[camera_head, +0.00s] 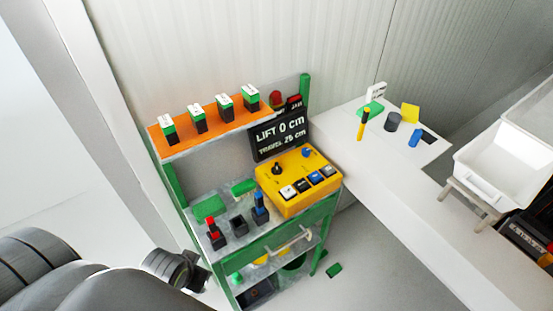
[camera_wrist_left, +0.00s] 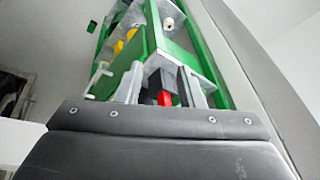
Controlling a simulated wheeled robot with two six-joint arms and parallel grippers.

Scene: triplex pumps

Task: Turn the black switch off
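A yellow control box (camera_head: 300,205) stands on the right of the green-framed cart's upper shelf. On its top are a black knob switch (camera_head: 277,169), a blue knob (camera_head: 307,153) and a row of several small rocker buttons (camera_head: 302,186). I cannot tell the black knob's setting. My left gripper (camera_head: 192,270) is low at the cart's front left corner, apart from the box. In the left wrist view something red (camera_wrist_left: 165,98) shows just beyond the gripper body; I cannot tell whether the fingers are open. My right gripper is not in view.
Red (camera_head: 214,234) and blue (camera_head: 260,208) levers stand on the shelf between my left gripper and the box. An orange shelf (camera_head: 215,130) with several green-and-white blocks overhangs behind. A black sign (camera_head: 280,132) stands behind the box. A white table (camera_head: 385,165) is at right.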

